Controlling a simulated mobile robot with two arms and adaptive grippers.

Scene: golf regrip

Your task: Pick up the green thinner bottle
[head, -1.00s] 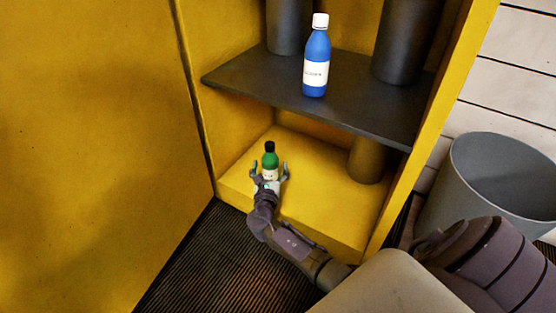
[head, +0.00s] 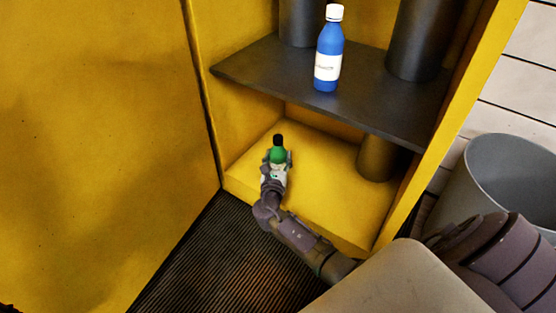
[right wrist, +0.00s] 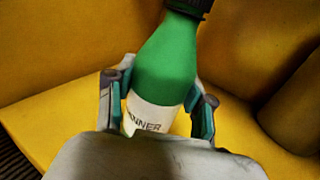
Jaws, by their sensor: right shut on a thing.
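The green thinner bottle (head: 278,155) has a black cap and a white label. It is at the bottom level of the yellow cabinet in the head view. It also fills the middle of the right wrist view (right wrist: 168,65), a little tilted in that picture, with part of the word "THINNER" showing. My right gripper (head: 277,161) is shut on the bottle, one finger on each side of it; the fingers also show in the right wrist view (right wrist: 158,100). The bottle's lower part is hidden behind the gripper. My left gripper is not in view.
A blue bottle with a white cap (head: 328,50) stands on the dark shelf (head: 270,65) above. Dark cylinders stand on that shelf, and another cylinder (head: 376,158) stands at the bottom right. The yellow cabinet door (head: 90,130) is open at left. A grey bin (head: 480,180) stands at right.

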